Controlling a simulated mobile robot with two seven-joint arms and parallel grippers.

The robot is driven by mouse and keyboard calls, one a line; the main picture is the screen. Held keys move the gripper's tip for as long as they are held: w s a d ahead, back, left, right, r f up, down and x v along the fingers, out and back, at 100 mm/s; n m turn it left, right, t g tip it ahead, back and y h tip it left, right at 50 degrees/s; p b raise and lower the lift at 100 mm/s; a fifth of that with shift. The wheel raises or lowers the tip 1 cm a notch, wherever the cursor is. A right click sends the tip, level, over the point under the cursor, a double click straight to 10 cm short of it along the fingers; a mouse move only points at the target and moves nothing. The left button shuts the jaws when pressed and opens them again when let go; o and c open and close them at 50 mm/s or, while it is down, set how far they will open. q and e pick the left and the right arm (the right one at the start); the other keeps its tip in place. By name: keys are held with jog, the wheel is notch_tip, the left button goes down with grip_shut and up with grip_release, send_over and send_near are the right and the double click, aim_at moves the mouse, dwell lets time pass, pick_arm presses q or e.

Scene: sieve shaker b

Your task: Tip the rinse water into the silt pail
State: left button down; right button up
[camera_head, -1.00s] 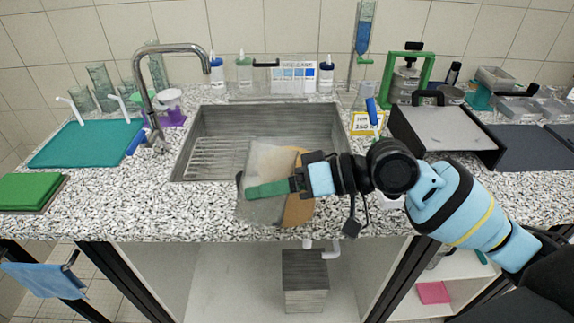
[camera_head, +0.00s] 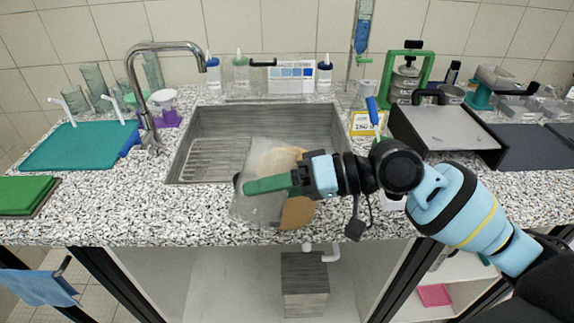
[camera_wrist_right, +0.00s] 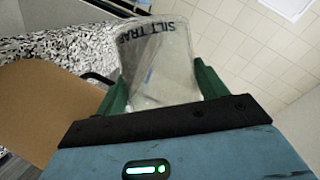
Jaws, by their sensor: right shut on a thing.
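My right gripper (camera_head: 266,186) reaches in from the right over the front edge of the sink. Its green fingers are shut on a clear vessel (camera_head: 258,208). The vessel also shows in the right wrist view (camera_wrist_right: 158,62), between both fingers, with the dark letters "SILT TRA" near its far rim. I cannot tell whether the letters are on the vessel or seen through it. No water level can be made out in it. A tan, flat-looking thing (camera_head: 298,212) shows right beside and partly behind the vessel. I cannot identify a separate silt pail. My left gripper is not in view.
The steel sink (camera_head: 213,151) lies behind the gripper, with the tap (camera_head: 147,95) at its left. A teal mat (camera_head: 80,147) lies left, and a grey plate device (camera_head: 440,135) stands right. Under the counter stands a grey box (camera_head: 304,287).

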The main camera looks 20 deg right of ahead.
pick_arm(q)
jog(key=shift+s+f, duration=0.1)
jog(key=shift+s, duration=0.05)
pick_arm(e)
jog(key=shift+s, duration=0.1)
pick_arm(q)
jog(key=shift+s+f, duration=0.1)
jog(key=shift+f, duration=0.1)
pick_arm(e)
jog(key=shift+m, duration=0.3)
pick_arm(q)
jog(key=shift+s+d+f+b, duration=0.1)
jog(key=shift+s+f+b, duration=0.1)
jog(key=shift+b, duration=0.2)
pick_arm(e)
jog(key=shift+f+y, duration=0.1)
jog(key=shift+y, duration=0.2)
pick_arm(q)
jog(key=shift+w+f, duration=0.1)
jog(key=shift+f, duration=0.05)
pick_arm(e)
jog(key=shift+m, duration=0.3)
pick_arm(q)
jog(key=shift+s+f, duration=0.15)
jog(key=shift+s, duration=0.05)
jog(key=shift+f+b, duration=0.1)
jog(key=shift+b, duration=0.2)
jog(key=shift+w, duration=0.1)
pick_arm(e)
jog(key=shift+g, duration=0.3)
